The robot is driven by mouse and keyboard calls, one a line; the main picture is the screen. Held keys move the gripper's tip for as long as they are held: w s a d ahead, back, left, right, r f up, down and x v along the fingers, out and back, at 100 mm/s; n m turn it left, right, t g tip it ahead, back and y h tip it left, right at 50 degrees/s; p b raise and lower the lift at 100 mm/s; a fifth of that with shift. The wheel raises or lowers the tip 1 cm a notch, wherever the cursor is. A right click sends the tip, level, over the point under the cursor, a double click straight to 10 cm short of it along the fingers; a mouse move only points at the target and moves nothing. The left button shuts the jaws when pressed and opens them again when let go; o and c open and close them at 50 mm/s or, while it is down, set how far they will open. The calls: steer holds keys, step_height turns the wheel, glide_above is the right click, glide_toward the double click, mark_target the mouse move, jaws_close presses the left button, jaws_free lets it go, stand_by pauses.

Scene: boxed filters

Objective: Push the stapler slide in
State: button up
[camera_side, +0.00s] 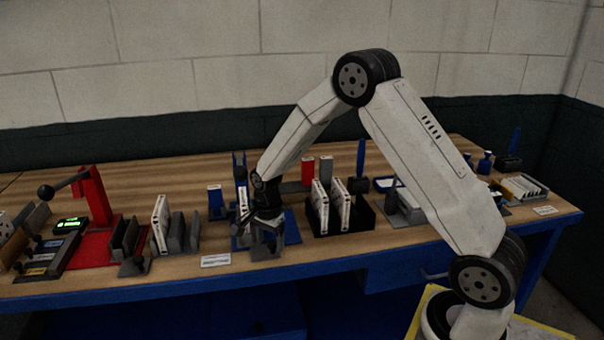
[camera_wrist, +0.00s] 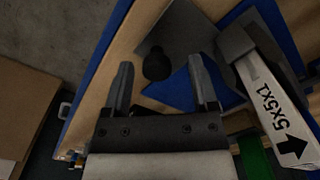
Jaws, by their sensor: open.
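My gripper (camera_side: 267,232) is low over the blue mat (camera_side: 291,230) near the front of the bench, pointing down. In the wrist view its two fingers (camera_wrist: 162,68) are apart with nothing held between them. A dark round knob (camera_wrist: 157,65) shows between the fingertips, beside a flat grey plate (camera_wrist: 172,38); these look like the stapler slide, but I cannot be sure. I cannot tell whether the fingers touch the knob. A white filter box (camera_wrist: 275,105) marked 5x5x1 with a black arrow stands at the right, against a grey block (camera_wrist: 233,42). My gripper hides much of this station in the side view.
A black tray (camera_side: 345,226) with white boxes stands right of my gripper. A white box (camera_side: 160,222) stands in grey holders to the left, near a red press (camera_side: 95,200). A small label (camera_side: 216,260) lies at the front edge. Little bench is clear around my gripper.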

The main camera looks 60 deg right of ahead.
steer(key=shift+r, duration=3.8)
steer(key=shift+a, duration=0.1)
steer(key=shift+s+a+r+n, duration=0.15)
steer(key=shift+s+a+n, duration=0.15)
steer(key=shift+s+n, duration=0.25)
steer(key=s+a+n+t, duration=0.1)
steer(key=s+a+n, duration=0.2)
steer(key=s+n, duration=0.5)
steer(key=s+a+n+t, duration=0.1)
steer(key=s+a+n, duration=0.3)
steer(key=s+n, duration=0.4)
steer(key=shift+s+n+t, duration=0.2)
steer(key=shift+n+t, duration=0.1)
steer(key=shift+n, duration=0.15)
